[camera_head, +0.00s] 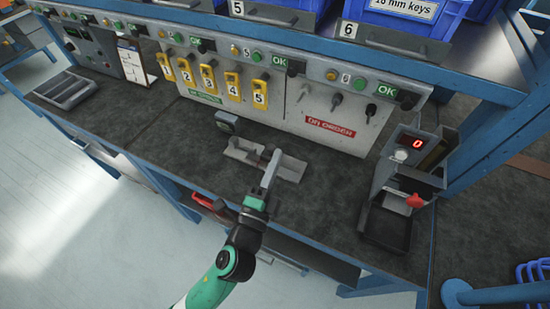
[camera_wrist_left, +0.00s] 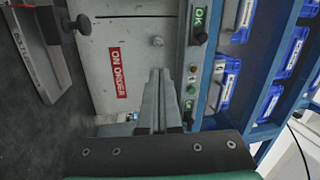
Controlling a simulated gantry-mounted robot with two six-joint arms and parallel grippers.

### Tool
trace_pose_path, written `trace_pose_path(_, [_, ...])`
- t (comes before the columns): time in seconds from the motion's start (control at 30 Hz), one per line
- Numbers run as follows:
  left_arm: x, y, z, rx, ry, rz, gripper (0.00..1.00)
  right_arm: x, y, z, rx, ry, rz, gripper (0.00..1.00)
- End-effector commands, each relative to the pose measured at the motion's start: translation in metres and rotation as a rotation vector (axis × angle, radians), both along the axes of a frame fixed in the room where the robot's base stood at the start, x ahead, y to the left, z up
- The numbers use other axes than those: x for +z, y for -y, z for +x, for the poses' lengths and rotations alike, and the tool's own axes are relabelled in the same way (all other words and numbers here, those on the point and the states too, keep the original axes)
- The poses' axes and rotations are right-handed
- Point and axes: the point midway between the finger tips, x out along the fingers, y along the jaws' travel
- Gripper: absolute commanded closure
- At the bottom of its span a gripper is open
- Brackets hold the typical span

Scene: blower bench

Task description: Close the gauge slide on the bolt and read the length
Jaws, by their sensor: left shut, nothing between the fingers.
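A grey metal fixture (camera_head: 291,168), which looks like the gauge, lies on the dark bench mat at the middle. My left gripper (camera_head: 273,156) is over it, fingertips near its middle; I cannot tell whether they touch it. In the left wrist view a grey engraved metal piece with a dark knob, apparently part of the gauge (camera_wrist_left: 40,55), lies at the upper left, to the side of the fingers. My left gripper also shows in the left wrist view (camera_wrist_left: 158,75), shut and empty. I cannot make out a bolt or a length reading. My right gripper is not in view.
A small dark box (camera_head: 227,121) stands behind the fixture. A device with a red "0" display (camera_head: 416,143) and red lever stands at the right. A panel (camera_head: 325,115) with yellow numbered tags backs the bench. A grey tray (camera_head: 66,90) lies at the left.

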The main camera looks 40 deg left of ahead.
Motion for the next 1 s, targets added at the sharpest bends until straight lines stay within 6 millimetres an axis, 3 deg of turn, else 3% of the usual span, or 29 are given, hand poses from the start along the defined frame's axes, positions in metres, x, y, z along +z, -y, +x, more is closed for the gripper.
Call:
trace_pose_path(0.03, [-0.041, 0.005, -0.014, -0.011, -0.085, 0.037, 1.0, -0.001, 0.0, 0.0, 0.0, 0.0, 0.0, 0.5])
trace_pose_path(0.1, [-0.076, 0.01, -0.029, -0.03, -0.16, 0.056, 1.0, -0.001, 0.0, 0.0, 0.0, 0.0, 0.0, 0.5])
trace_pose_path(0.2, [-0.096, 0.015, -0.041, -0.047, -0.203, 0.065, 1.0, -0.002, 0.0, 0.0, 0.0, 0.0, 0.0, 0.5])
trace_pose_path(0.47, [-0.097, 0.016, -0.033, -0.053, -0.203, 0.063, 1.0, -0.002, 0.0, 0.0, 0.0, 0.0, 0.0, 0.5])
trace_pose_path(0.93, [-0.097, -0.004, 0.058, -0.05, -0.201, 0.06, 1.0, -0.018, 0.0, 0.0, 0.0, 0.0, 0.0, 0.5])
trace_pose_path(1.0, [-0.094, -0.018, 0.058, -0.047, -0.205, 0.06, 1.0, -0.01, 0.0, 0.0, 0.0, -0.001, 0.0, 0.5])
